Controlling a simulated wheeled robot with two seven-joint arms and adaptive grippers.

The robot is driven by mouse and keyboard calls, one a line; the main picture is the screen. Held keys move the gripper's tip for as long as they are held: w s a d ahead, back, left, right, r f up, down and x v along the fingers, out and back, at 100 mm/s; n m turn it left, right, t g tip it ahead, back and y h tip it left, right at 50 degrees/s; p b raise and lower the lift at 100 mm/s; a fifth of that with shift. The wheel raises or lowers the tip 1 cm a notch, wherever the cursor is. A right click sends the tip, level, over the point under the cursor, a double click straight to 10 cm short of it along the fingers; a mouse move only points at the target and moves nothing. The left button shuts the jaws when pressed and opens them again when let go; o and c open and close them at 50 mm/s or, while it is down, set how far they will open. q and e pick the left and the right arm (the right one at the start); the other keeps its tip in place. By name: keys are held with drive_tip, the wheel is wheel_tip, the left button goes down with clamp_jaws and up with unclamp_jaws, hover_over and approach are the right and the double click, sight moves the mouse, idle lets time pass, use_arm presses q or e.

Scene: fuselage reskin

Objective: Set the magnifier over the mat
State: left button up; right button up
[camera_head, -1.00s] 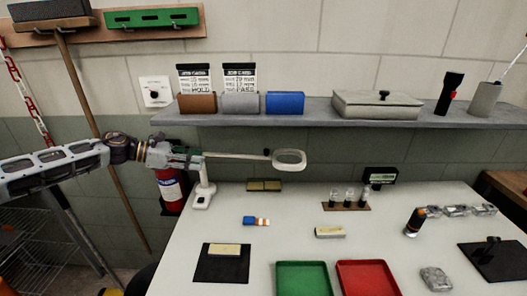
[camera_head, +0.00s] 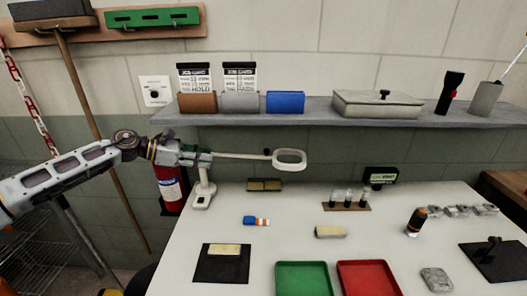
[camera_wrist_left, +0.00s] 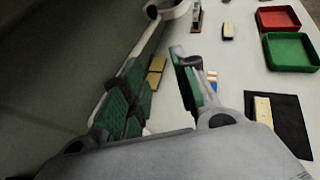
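The magnifier has a white base (camera_head: 202,200) at the table's back left, an upright post, and a long arm ending in a white-rimmed lens (camera_head: 290,159). The lens hangs over the back of the table, not over a mat. A black mat (camera_head: 208,275) lies at the front left with a yellowish block on it; the mat also shows in the left wrist view (camera_wrist_left: 290,125). My left gripper (camera_head: 198,157) is at the post end of the magnifier arm. In the left wrist view its green-padded fingers (camera_wrist_left: 160,88) stand apart, with the magnifier arm alongside the left finger. My right gripper is out of view.
A green tray (camera_head: 303,264) and a red tray (camera_head: 368,264) stand at the front. A second dark mat (camera_head: 510,262) lies at the right with a black item on it. A vial rack (camera_head: 346,206) and small blocks sit behind. A shelf (camera_head: 340,117) overhangs the back.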

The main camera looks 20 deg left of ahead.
use_arm(q)
drive_tip(key=shift+w+d, duration=0.6)
drive_tip(key=shift+d, duration=0.05)
drive_tip(key=p, duration=0.3)
approach(263, 157)
drive_tip(key=shift+w+d+r+p, duration=0.15)
drive_tip(key=shift+w+d+r, duration=0.05)
drive_tip(key=shift+w+d, duration=0.4)
drive_tip(key=shift+w+d+r+p, duration=0.15)
drive_tip(key=shift+w+d+r, duration=0.2)
drive_tip(key=shift+d, duration=0.35)
drive_tip(key=shift+w+d+r+p, duration=0.1)
drive_tip(key=shift+w+d+p, duration=0.05)
drive_tip(key=shift+w+d, duration=0.5)
drive_tip(key=shift+x, duration=2.45)
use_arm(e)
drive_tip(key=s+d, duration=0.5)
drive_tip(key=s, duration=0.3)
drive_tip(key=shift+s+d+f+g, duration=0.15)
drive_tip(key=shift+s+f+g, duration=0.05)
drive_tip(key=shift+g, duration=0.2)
use_arm(q)
drive_tip(key=shift+f, duration=0.15)
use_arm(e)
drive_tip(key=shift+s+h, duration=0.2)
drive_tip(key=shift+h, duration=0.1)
